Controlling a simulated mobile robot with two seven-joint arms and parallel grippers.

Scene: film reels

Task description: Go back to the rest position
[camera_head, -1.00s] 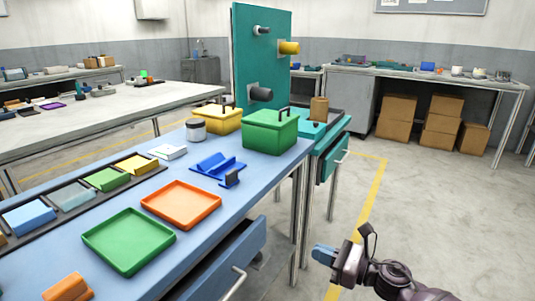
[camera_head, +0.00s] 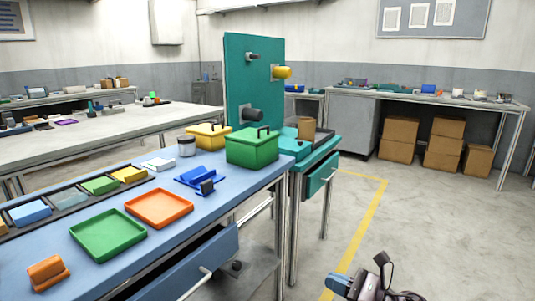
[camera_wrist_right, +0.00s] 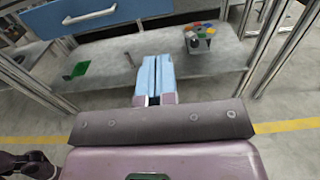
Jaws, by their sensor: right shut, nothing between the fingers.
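My right gripper (camera_head: 338,284) is at the bottom of the head view, right of the blue workbench and over the floor. In the right wrist view its two blue fingers (camera_wrist_right: 155,76) lie side by side, closed with nothing between them. Nothing touches it. My left gripper is in neither view.
The blue workbench (camera_head: 110,275) bears a green tray (camera_head: 108,235), an orange tray (camera_head: 159,207), a green box (camera_head: 252,147) and a blue holder (camera_head: 200,179). Its drawer (camera_head: 185,270) sticks out. A teal cabinet (camera_head: 318,180) stands behind. The floor at right is clear up to cardboard boxes (camera_head: 398,138).

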